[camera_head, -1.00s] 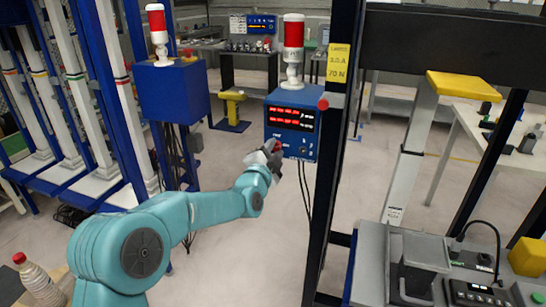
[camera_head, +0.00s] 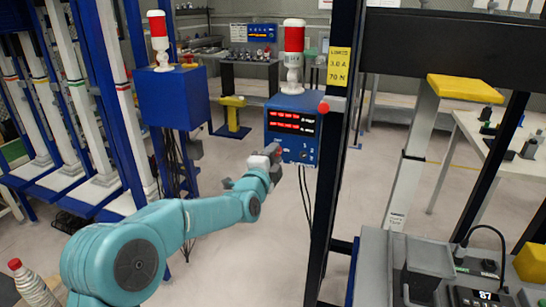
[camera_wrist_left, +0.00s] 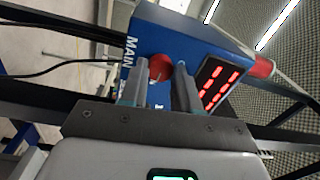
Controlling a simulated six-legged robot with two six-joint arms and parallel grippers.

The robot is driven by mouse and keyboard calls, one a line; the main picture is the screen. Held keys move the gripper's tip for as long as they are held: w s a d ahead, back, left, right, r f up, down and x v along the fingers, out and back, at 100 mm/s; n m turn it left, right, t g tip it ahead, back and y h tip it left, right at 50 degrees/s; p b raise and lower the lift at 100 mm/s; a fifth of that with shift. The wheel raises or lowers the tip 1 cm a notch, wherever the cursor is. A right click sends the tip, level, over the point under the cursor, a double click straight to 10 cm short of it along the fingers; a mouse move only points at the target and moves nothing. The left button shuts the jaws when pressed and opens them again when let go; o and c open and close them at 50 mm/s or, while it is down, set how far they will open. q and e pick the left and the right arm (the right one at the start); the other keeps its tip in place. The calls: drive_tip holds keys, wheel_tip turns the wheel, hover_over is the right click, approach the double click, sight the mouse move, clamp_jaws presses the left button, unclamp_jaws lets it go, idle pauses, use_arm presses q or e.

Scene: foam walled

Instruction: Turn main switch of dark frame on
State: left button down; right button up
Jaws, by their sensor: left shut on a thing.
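The dark frame (camera_head: 327,190) stands upright at the centre of the head view, with a blue control box (camera_head: 292,107) beside its post. The box has two rows of lit red digits. In the left wrist view, the box (camera_wrist_left: 182,38) bears the word MAIN next to a round red knob (camera_wrist_left: 161,67). My left gripper (camera_head: 273,153) is at the box's lower left corner and covers part of it. In the wrist view, the fingers of my left gripper (camera_wrist_left: 158,84) are on both sides of the red knob, shut on it. My right gripper is out of view.
A red and white lamp (camera_head: 293,50) stands on the box. A red button (camera_head: 323,106) sits on the post. Black cables (camera_head: 304,190) hang below. Another blue box (camera_head: 171,96) with a lamp is at left. A grey console (camera_head: 385,265) is at lower right.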

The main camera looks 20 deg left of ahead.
use_arm(q)
drive_tip(key=shift+r, duration=0.15)
drive_tip(key=c, duration=0.8)
unclamp_jaws()
drive_tip(key=s, duration=0.5)
drive_tip(key=s+b, duration=0.1)
drive_tip(key=s, duration=0.5)
drive_tip(key=s+f+b, duration=0.1)
drive_tip(key=s, duration=0.4)
drive_tip(key=shift+s+a, duration=0.15)
drive_tip(key=shift+a, duration=0.15)
